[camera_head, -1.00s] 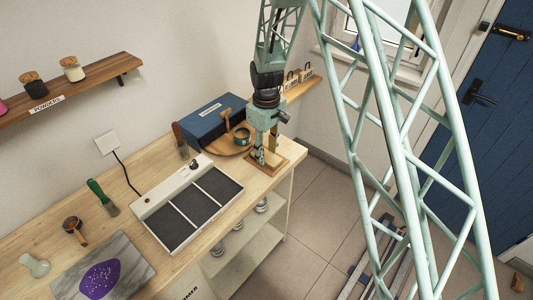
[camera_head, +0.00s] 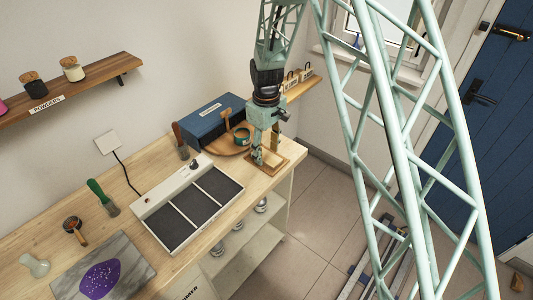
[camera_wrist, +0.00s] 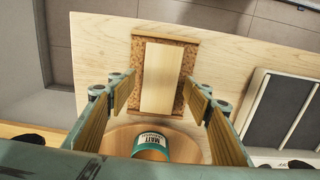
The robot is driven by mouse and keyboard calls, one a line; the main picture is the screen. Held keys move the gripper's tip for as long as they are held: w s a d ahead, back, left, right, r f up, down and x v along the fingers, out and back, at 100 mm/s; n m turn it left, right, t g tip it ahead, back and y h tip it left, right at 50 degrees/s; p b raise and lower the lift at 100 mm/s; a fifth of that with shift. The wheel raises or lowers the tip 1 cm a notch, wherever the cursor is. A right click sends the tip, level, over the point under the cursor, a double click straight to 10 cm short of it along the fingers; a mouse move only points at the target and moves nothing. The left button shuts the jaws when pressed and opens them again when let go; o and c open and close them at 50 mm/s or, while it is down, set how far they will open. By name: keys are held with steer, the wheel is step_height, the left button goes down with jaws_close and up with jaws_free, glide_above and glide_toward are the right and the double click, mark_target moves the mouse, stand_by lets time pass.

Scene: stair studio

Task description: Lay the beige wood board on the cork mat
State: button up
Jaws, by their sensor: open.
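The beige wood board (camera_wrist: 160,78) lies flat on the cork mat (camera_wrist: 187,66). In the wrist view a cork margin shows along both long sides, and the board's edges run roughly in line with the mat's. In the head view the cork mat (camera_head: 294,163) is at the worktop's far right end, with the board partly hidden by my gripper (camera_head: 268,158). My gripper is open above the board; in the wrist view my gripper's (camera_wrist: 160,88) fingers stand apart on either side of it, with nothing held.
A blue box (camera_head: 207,118) stands behind. A white unit with dark panels (camera_head: 188,205) lies left of the mat. The worktop ends just beyond the mat.

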mark_target(267, 156)
step_height(267, 156, up, 11)
steer(key=shift+r, duration=0.15)
stand_by(0.5)
stand_by(0.6)
